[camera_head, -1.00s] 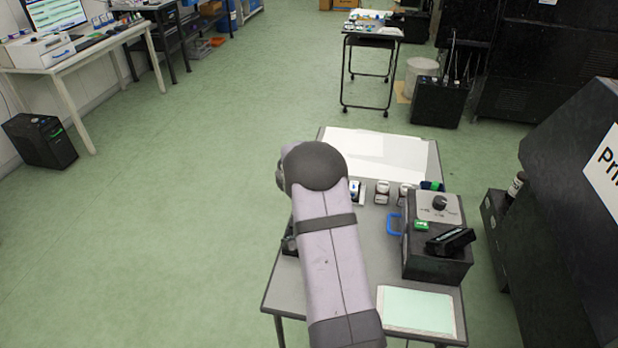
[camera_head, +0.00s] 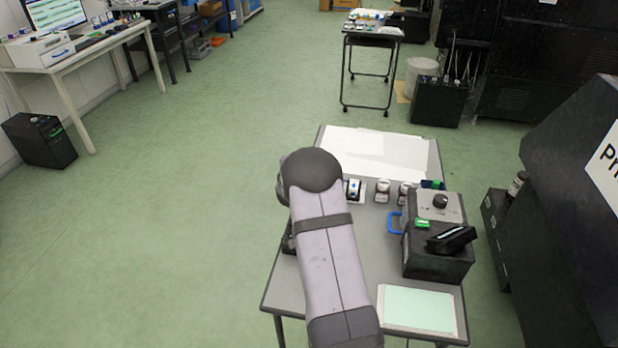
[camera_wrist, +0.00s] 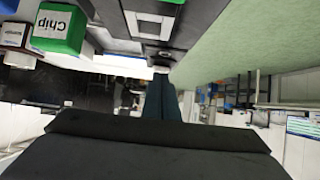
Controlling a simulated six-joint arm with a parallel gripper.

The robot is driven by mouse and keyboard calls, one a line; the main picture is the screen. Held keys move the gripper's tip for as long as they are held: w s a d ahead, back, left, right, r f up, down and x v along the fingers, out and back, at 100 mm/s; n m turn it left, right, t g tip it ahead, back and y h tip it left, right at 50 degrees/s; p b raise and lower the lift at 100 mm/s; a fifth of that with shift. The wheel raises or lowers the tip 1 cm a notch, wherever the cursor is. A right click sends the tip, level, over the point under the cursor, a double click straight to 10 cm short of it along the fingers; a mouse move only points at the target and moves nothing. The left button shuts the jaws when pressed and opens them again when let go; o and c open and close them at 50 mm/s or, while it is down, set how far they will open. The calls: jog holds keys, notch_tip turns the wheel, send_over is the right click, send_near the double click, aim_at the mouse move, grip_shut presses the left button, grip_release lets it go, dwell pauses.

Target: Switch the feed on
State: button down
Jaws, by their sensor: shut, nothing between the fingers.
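The dark feed box (camera_head: 437,268) stands at the right of the near table. Its top has a grey panel with a black knob (camera_head: 440,202) and a small green switch-like part (camera_head: 422,223), which looks bright. My gripper (camera_wrist: 161,78) is shut and empty in the wrist view. In the head view my arm hides it. Ahead of its tips, the wrist view shows a pale plate with a dark block (camera_wrist: 150,26). I cannot tell what this is, or whether the fingertips touch anything.
A green block marked "Chip" (camera_wrist: 60,28) is near my gripper. A blue handle (camera_head: 394,223) projects from the box's left. White sheets (camera_head: 375,155) and a pale green pad (camera_head: 418,308) lie on the table.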

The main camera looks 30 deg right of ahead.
jog(key=shift+s+a+f+b, duration=0.1)
jog(key=shift+f+b, duration=0.55)
jog(key=shift+b, duration=0.45)
jog(key=shift+r+b, duration=0.1)
jog(key=shift+b, duration=0.25)
jog(key=shift+r+p, duration=0.2)
jog(key=shift+p, duration=0.15)
jog(key=shift+r, duration=0.1)
jog(key=shift+r+p, duration=0.7)
jog(key=shift+p, duration=0.1)
jog(key=shift+r, duration=0.15)
jog(key=shift+r+p, duration=0.5)
jog(key=shift+p, duration=0.15)
notch_tip(320, 180, up, 3)
jog(key=p, duration=0.3)
jog(key=s+a+r+b, duration=0.2)
jog(key=s+a, duration=0.5)
